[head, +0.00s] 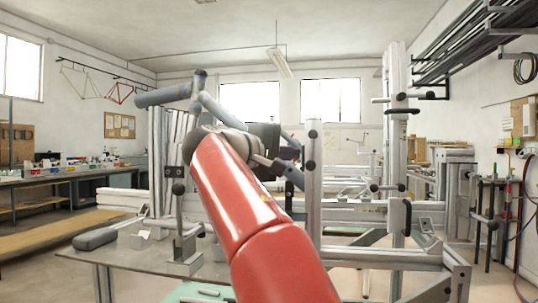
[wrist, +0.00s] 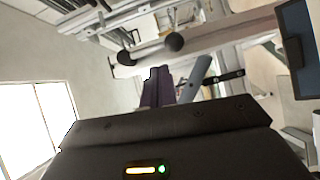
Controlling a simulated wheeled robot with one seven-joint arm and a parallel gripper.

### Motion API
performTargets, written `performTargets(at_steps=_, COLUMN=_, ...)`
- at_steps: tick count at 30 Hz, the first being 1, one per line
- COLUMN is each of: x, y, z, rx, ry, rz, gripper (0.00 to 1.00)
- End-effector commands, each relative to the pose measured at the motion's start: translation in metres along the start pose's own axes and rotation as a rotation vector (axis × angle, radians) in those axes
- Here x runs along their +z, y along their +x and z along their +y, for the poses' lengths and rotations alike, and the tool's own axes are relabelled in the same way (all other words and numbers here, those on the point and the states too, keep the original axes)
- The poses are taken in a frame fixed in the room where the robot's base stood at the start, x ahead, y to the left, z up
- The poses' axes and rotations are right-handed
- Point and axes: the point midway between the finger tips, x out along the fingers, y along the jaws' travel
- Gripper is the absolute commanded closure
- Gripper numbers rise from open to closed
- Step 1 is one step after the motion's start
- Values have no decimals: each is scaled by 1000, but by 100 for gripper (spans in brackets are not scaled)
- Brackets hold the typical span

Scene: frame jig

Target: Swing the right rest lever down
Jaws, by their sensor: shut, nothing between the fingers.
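The jig is a grey aluminium frame with a near upright (head: 314,200) and a taller right upright (head: 396,130). I cannot tell surely which part is the right rest lever; a dark upright handle (head: 407,217) shows low on the right upright, and a black crosswise handle (head: 402,110) higher up. My gripper (head: 288,153) is beside the near upright, partly hidden by my red arm. In the wrist view its dark purple fingers (wrist: 158,87) are together and empty. Beyond them are a black knob (wrist: 174,42) on a pale rod and a short black bar (wrist: 228,76).
Blue-grey tubes (head: 163,96) rise left of my gripper. A grey table (head: 130,255) carries a dark-handled tool (head: 95,239) and a clamp post (head: 178,215). A workbench (head: 60,178) lines the left wall. Open floor lies at left.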

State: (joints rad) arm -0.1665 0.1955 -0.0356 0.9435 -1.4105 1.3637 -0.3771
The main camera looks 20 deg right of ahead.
Motion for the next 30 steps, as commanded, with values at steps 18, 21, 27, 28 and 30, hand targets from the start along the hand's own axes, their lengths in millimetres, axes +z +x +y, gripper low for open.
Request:
performTargets(at_steps=18, x=14, y=14, z=-3, rx=10, ry=-18, rz=0, gripper=100)
performTargets(at_steps=21, x=20, y=19, z=-6, rx=42, ry=-65, rz=-1, gripper=100)
performTargets(at_steps=27, x=22, y=21, z=-3, rx=51, ry=-80, rz=-4, gripper=100)
performTargets(at_steps=28, x=22, y=21, z=-3, rx=51, ry=-79, rz=-5, gripper=100)
performTargets(at_steps=30, x=22, y=21, z=-2, rx=51, ry=-79, rz=-7, gripper=100)
